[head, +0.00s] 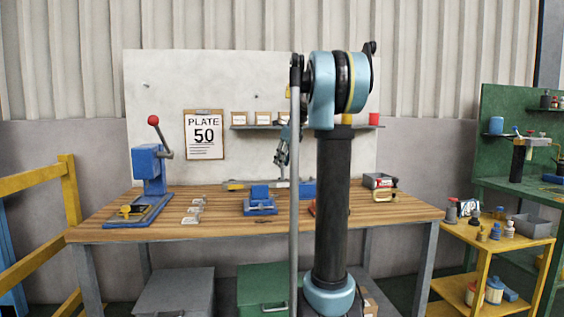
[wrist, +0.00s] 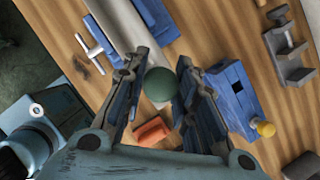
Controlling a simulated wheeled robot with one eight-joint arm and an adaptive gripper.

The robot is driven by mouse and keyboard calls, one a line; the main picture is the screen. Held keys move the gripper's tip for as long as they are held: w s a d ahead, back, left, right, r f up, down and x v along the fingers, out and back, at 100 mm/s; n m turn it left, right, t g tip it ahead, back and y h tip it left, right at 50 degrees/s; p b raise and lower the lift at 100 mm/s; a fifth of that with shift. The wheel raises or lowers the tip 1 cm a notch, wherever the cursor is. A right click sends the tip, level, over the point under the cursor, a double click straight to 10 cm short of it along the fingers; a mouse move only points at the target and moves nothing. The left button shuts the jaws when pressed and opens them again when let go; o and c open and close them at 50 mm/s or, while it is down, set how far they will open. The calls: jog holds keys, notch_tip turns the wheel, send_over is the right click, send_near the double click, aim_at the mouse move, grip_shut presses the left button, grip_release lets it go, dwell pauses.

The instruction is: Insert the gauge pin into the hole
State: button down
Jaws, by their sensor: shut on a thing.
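My gripper (wrist: 162,62) has its two fingers on either side of a dark green rounded piece (wrist: 159,84), which looks like the end of the gauge pin and is held between them. The rest of the pin is hidden behind it. In the head view my gripper (head: 284,152) hangs above the back middle of the workbench, pointing down. The wrist view shows a blue block (wrist: 232,88) with a yellow knob to the right of the fingers. I cannot make out the hole in either view.
On the wooden bench (head: 225,222) stand a blue press (head: 150,170) at left and a small blue fixture (head: 259,203) in the middle. A grey bar (wrist: 118,28) and an orange block (wrist: 152,131) lie near my gripper. My arm hides part of the bench's right side.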

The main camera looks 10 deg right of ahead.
aim_at(282, 179)
jog(key=shift+f, duration=2.85)
jog(key=c, duration=1.2)
grip_release()
jog(key=v, duration=1.2)
jog(key=shift+a+f, duration=0.1)
